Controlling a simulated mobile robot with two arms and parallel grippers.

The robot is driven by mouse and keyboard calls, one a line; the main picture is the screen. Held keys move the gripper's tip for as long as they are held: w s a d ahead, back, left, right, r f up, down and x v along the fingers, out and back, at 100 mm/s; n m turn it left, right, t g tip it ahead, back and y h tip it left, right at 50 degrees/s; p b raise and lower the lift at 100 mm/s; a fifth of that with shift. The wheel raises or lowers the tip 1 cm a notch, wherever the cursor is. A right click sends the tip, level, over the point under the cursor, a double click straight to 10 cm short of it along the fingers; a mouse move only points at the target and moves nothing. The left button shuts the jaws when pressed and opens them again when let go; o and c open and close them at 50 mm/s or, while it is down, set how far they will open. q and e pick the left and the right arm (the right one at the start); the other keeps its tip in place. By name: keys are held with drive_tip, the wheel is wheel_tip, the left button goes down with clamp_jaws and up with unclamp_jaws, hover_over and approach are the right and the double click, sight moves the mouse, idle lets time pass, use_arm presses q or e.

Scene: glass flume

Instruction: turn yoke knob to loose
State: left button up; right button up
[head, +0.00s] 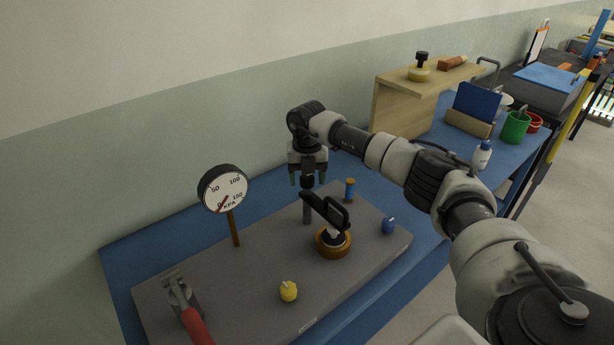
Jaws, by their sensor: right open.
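The black yoke (342,217) reaches out from a grey upright post (306,213) over a round brass fitting (334,245) on the grey board. A small dark knob (308,182) sits at the top of the post. My right gripper (308,179) points down with its fingers apart, one on each side of this knob. I cannot tell whether the fingers touch it. Any marking for loose or tight is too small to see. My left gripper is not in view.
A pressure gauge (223,189) stands left of the post. A blue-and-orange cylinder (350,190), a blue knob (388,226), a yellow knob (288,291) and a red-handled lever (193,322) are on the grey board (240,282). A wooden shelf (402,105) stands behind.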

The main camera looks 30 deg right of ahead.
sight(307, 177)
wheel_tip(307, 177, up, 11)
drive_tip(key=b, duration=0.2)
drive_tip(key=shift+b, duration=0.35)
drive_tip(key=shift+f, duration=0.15)
